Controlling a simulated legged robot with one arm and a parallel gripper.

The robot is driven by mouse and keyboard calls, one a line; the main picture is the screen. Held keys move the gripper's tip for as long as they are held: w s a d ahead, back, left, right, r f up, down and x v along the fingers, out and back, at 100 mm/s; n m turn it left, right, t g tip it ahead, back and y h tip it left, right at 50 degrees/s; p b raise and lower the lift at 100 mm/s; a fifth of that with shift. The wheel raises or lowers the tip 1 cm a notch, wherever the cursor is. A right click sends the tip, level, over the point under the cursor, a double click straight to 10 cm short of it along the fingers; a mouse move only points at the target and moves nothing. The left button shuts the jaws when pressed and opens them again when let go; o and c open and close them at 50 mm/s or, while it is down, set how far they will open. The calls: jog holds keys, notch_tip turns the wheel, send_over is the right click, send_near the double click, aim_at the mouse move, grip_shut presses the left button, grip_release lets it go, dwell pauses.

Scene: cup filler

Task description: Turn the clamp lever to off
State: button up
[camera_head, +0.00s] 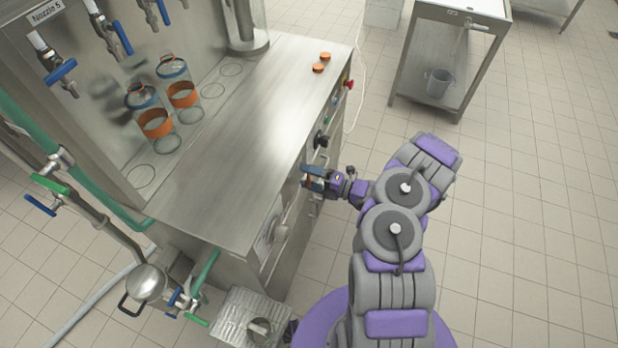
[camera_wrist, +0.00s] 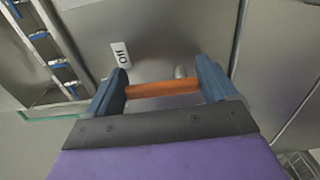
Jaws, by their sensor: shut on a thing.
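An orange bar (camera_wrist: 163,88), which looks like the handle of the clamp lever, lies roughly level across the wrist view. My gripper (camera_wrist: 160,80) has its blue fingers at the two ends of this bar and is shut on it. In the head view my gripper (camera_head: 313,178) is at the front panel of the steel machine, and the lever is mostly hidden by the fingers. A small white label (camera_wrist: 121,55) with dark marks is on the panel, up and left of the bar. A small metal knob or pin (camera_wrist: 181,72) shows just behind the bar.
The steel machine (camera_head: 250,110) carries bottles with orange bands (camera_head: 156,123) under its nozzles. A black knob (camera_head: 321,140) and a red button (camera_head: 349,84) are on the same front panel. A steel cart (camera_head: 455,60) stands at the back right. The tiled floor (camera_head: 530,200) at right is free.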

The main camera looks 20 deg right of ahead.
jog(key=shift+d+f, duration=0.1)
jog(key=shift+f, duration=0.05)
dwell(0.4)
jog(key=o, duration=0.8)
jog(key=shift+w, duration=0.15)
jog(key=shift+o, duration=0.2)
jog(key=shift+d, duration=0.1)
jog(key=shift+s+d, duration=0.2)
jog(key=shift+s, duration=0.05)
jog(key=p+v, duration=0.3)
jog(key=v, duration=1.3)
jog(key=shift+s+d, duration=0.2)
jog(key=shift+d, duration=0.2)
